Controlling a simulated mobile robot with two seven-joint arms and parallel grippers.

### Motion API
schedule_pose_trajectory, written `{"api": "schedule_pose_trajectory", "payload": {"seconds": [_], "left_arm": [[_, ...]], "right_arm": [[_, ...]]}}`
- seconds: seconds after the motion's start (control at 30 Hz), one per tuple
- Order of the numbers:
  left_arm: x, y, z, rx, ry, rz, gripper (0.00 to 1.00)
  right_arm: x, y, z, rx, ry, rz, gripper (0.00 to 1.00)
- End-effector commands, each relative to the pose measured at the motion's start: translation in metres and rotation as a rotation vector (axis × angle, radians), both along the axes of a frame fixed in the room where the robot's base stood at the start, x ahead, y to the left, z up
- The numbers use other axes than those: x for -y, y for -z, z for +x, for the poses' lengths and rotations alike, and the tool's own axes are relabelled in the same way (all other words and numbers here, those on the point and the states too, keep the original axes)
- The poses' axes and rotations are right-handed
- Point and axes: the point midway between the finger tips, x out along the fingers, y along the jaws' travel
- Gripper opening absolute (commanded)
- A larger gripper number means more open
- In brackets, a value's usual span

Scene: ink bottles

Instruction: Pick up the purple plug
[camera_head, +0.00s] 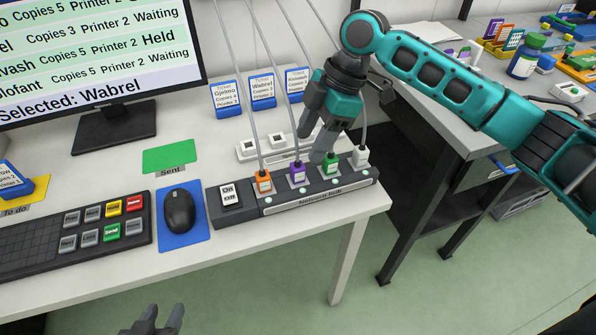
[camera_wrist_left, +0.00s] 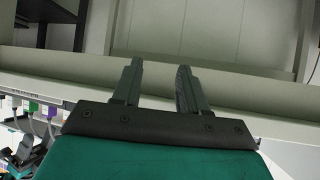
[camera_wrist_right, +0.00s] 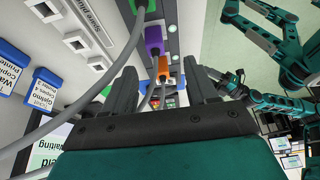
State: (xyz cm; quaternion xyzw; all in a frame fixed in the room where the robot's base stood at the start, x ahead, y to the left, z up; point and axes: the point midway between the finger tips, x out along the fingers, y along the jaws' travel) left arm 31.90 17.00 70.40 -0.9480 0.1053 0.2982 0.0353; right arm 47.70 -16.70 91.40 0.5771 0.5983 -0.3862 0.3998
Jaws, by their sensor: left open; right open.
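The purple plug (camera_head: 297,173) stands upright in the hub (camera_head: 322,194), between the orange plug (camera_head: 263,182) and the green plug (camera_head: 330,163). Its grey cable runs upward. My right gripper (camera_head: 316,148) is open and empty, pointing down just above and right of the purple plug in the head view. In the right wrist view, the purple plug (camera_wrist_right: 154,42) lies above and between the open fingers (camera_wrist_right: 158,76), with the orange plug (camera_wrist_right: 163,67) lower. I see no contact with the plug. My left gripper (camera_head: 155,320) is open and empty, in front of the desk edge.
The white plug (camera_head: 361,156) is at the hub's right end. An on/off switch (camera_head: 230,193), mouse (camera_head: 179,210) and keyboard (camera_head: 80,232) are to the left. Cables rise close to my right gripper. Blue ticket holders (camera_head: 262,90) stand behind.

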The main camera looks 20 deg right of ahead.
Motion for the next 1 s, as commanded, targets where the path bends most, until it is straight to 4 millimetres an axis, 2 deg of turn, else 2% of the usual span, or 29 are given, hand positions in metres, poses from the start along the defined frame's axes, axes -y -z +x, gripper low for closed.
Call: {"api": "schedule_pose_trajectory", "payload": {"seconds": [0.03,0.1,0.37,0.67,0.9,1.0], "left_arm": [[0.001,0.002,0.0,0.001,0.002,-0.001,0.43],[0.002,0.001,0.001,0.003,0.003,-0.004,0.43],[0.003,0.001,0.001,0.006,0.006,-0.005,0.43],[0.006,0.002,0.004,0.011,0.01,-0.012,0.43],[0.007,0.0,0.006,0.012,0.013,-0.013,0.43],[0.007,0.0,0.006,0.012,0.013,-0.013,0.43]], "right_arm": [[-0.004,0.01,-0.001,-0.003,-0.001,0.0,0.57],[-0.007,0.018,0.0,-0.001,0.001,0.0,0.57],[-0.013,0.033,0.001,-0.001,0.001,0.001,0.57],[-0.027,0.073,0.004,-0.001,0.0,0.0,0.57],[-0.028,0.076,0.005,0.002,0.001,0.0,0.57],[-0.028,0.075,0.005,0.001,0.002,0.0,0.5]]}}
